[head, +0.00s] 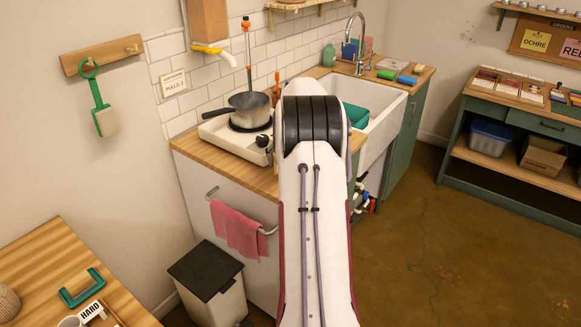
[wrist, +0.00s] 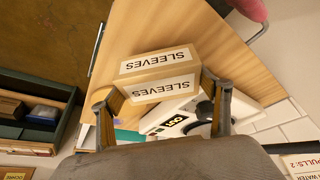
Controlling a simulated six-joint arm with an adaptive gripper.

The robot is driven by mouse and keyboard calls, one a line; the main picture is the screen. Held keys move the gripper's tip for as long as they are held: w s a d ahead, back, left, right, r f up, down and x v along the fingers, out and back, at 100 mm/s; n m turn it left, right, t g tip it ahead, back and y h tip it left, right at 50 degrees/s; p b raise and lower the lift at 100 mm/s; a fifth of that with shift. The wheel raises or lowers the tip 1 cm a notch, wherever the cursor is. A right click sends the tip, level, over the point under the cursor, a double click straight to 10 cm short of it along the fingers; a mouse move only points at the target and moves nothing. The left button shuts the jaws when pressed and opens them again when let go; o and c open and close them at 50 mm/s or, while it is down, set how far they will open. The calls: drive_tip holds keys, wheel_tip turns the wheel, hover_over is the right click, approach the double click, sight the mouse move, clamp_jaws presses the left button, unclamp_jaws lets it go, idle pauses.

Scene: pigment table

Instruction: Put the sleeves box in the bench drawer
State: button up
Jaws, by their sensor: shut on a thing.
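The sleeves box (wrist: 152,68) is a small light-brown box with white SLEEVES labels, upside down in the wrist view. My gripper (wrist: 162,87) is shut on it, one finger at each end, and holds it over the wooden counter. In the head view my own arm hides the gripper and the box. The bench drawer (head: 543,124) is a green front with a dark handle under the wooden top of the green bench (head: 522,105) at the right. It looks shut in the head view.
A pot (head: 248,108) stands on the white hob (head: 222,130) left of my arm. The sink (head: 372,105) and tap (head: 357,45) are behind it. The floor before the bench is clear.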

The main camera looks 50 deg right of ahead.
drive_tip(key=shift+f, duration=1.7)
drive_tip(key=shift+f, duration=0.15)
drive_tip(key=o, duration=1.3)
drive_tip(key=v, duration=1.2)
